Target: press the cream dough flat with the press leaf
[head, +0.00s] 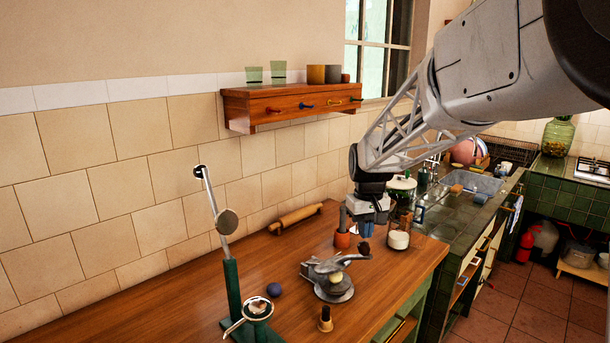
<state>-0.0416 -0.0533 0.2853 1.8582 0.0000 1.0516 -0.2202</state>
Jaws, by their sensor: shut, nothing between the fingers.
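A grey metal press (334,293) stands on the wooden counter, with a round base plate. The cream dough (336,278) is a small rounded lump on it. A grey metal part that looks like the press leaf (322,268) is behind and beside the dough, with an arm reaching right. A dark knob (365,247) shows above that arm. My gripper (367,230) is shut and empty, pointing down above and behind the press, close to the knob. I cannot tell whether it touches the knob.
A green stand with a raised lever and round disc (227,221) rises at the front left. A purple ball (273,289) and a small brush-like object (325,319) lie near the press.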

